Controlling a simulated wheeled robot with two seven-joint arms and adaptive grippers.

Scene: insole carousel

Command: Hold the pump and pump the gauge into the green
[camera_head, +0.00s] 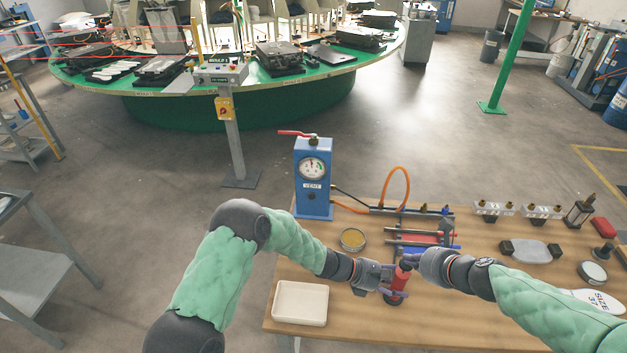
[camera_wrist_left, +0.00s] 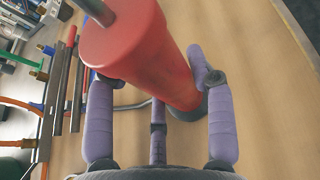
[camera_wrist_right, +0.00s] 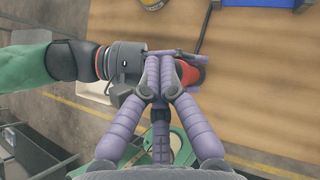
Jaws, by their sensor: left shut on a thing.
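The red hand pump (camera_head: 399,281) stands on the wooden bench near its front edge. My left gripper (camera_head: 386,290) is shut around the pump's red body, which fills the top of the left wrist view (camera_wrist_left: 135,50). My right gripper (camera_head: 413,262) is at the pump's dark top; in the right wrist view its fingertips (camera_wrist_right: 163,62) come together just in front of the red body. Whether the handle is between them is hidden. The gauge (camera_head: 312,168) is a round white dial on the blue test box (camera_head: 313,205); its needle looks near upright, too small to read surely.
A white tray (camera_head: 300,303) and a round tin (camera_head: 352,239) lie left of the pump. A frame with rods (camera_head: 420,237) and an orange hose (camera_head: 397,180) stand behind it.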

